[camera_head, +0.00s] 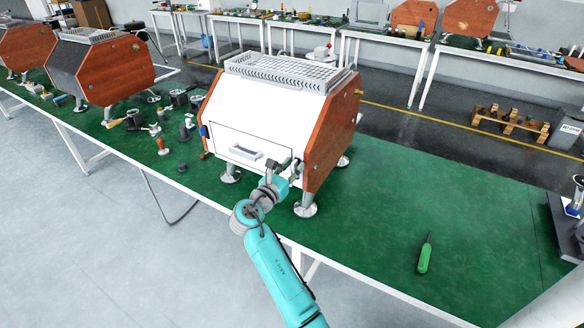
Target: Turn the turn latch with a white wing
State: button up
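The espresso machine (262,112) has a white front, reddish wooden sides and a metal rack on top. It stands on metal feet on the green bench. Its front has a panel with a grey bar handle (245,152). My gripper (283,165) is at the lower right of this front, close to the machine's right edge. I cannot tell whether it touches the front, or whether its fingers are open or shut. I cannot make out a turn latch with a white wing. The area behind my gripper is hidden.
A green-handled screwdriver (425,256) lies on the green bench (465,215), right of the machine. The bench around it is mostly clear. Several small parts and another wood-sided machine (103,68) are to the left. A dark stand is at the right edge.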

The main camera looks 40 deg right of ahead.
grip_shut()
jog(key=shift+m, duration=8.9)
